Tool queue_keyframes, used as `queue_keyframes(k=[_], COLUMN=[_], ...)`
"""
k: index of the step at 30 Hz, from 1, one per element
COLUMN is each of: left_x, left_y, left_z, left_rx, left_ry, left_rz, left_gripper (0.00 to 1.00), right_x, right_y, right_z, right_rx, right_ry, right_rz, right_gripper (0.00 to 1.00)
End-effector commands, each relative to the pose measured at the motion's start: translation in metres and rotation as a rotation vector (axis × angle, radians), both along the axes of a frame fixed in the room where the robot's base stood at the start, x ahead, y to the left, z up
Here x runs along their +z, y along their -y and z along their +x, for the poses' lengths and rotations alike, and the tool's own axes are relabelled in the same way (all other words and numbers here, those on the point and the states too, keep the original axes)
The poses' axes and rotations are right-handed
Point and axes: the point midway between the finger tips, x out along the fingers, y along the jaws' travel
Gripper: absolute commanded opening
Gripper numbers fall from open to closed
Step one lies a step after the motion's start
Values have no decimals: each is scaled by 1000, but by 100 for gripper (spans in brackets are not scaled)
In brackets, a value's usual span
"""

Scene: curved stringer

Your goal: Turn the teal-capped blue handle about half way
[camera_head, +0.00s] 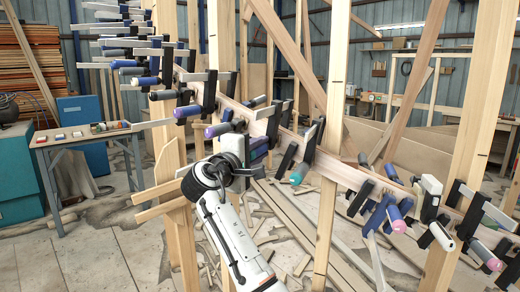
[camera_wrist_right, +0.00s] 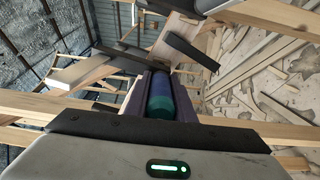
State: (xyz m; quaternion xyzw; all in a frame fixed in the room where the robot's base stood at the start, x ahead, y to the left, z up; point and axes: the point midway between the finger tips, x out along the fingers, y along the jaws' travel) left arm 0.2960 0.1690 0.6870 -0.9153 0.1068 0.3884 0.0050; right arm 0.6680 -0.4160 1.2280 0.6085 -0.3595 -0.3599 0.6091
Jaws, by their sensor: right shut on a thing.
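The blue handle (camera_wrist_right: 160,86) with its teal cap (camera_wrist_right: 160,107) shows in the right wrist view, lying between the two dark finger pads of my right gripper. The teal cap end faces the wrist camera. My right gripper (camera_head: 257,150) is shut on this handle, at the row of clamps in the middle of the head view. In the head view the gripper and wrist hide most of the held handle, so its turn angle cannot be told. My left gripper is not in view.
Upright wooden posts (camera_head: 333,130) stand near my right arm. A tool table (camera_head: 84,135) stands at the left. Scrap wood litters the floor.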

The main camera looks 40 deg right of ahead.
Motion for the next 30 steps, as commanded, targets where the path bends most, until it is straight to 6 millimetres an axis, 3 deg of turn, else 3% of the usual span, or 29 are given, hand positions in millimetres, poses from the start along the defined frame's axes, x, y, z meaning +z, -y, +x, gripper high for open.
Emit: queue_keyframes(k=[8, 9, 12, 23, 30], left_x=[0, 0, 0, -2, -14], left_y=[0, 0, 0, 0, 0], left_z=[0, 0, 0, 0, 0], left_rx=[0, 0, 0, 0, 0], left_ry=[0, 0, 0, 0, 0], left_rz=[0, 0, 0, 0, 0], left_gripper=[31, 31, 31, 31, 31], right_x=[0, 0, 0, -1, -3], right_y=[0, 0, 0, -5, -42], right_z=[0, 0, 0, -2, -22], right_rx=[2, 2, 2, 2, 5], right_ry=[1, 1, 1, 3, 3], right_rz=[0, 0, 0, 1, 1], right_gripper=[0, 27, 41, 41, 41])
